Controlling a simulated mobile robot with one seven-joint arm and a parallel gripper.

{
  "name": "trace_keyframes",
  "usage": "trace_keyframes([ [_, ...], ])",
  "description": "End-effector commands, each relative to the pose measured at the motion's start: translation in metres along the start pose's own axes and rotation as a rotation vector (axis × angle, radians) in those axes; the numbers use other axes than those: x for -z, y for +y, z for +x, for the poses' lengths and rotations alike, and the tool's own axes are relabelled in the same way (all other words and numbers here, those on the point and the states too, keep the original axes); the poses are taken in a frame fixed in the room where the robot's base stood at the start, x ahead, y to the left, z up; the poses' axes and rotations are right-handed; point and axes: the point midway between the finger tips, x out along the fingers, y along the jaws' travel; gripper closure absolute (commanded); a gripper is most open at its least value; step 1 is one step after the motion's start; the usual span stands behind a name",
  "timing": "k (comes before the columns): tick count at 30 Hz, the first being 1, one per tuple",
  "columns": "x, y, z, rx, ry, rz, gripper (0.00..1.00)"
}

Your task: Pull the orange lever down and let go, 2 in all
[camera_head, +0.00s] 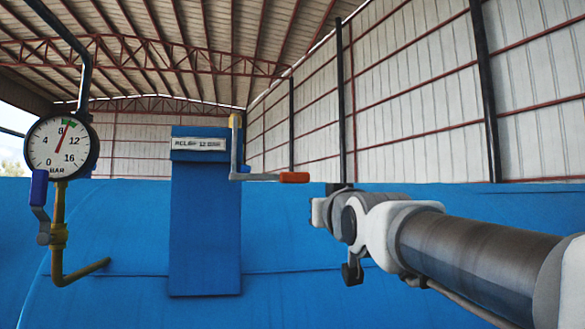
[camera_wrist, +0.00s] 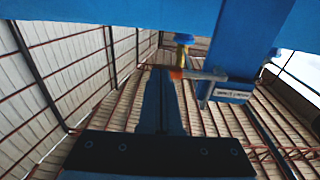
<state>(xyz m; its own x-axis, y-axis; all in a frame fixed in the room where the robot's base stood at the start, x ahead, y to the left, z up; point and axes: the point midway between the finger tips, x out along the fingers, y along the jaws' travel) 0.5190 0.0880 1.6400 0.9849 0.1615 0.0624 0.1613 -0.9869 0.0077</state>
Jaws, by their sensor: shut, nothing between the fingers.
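The orange lever (camera_head: 294,177) is the orange grip of a grey cranked arm at the right side of the blue relief post. It lies about level. My gripper (camera_wrist: 160,72) is shut and empty. In the head view the end of my arm (camera_head: 322,212) is to the right of the orange grip and a little lower, with a gap in the picture. In the wrist view the orange lever (camera_wrist: 176,73) shows just beside my fingertips, partly covered by them; I cannot tell whether they touch.
The blue post (camera_head: 205,230) bears a label plate and a brass fitting (camera_head: 235,120). A pressure gauge (camera_head: 62,146) reads about 9 bar. Below it is a blue-handled valve (camera_head: 39,187) on a brass pipe. The blue vessel (camera_head: 120,250) spans the lower view.

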Motion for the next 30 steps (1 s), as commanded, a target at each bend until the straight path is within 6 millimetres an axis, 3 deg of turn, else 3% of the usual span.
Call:
trace_keyframes([
  [3, 0.046, -0.01, 0.021, 0.021, 0.144, 0.007, 1.0],
  [8, 0.079, -0.017, 0.029, 0.034, 0.253, 0.013, 1.0],
  [22, 0.086, -0.018, 0.033, 0.036, 0.275, 0.015, 1.0],
  [30, 0.098, -0.019, 0.065, 0.037, 0.272, 0.015, 1.0],
])
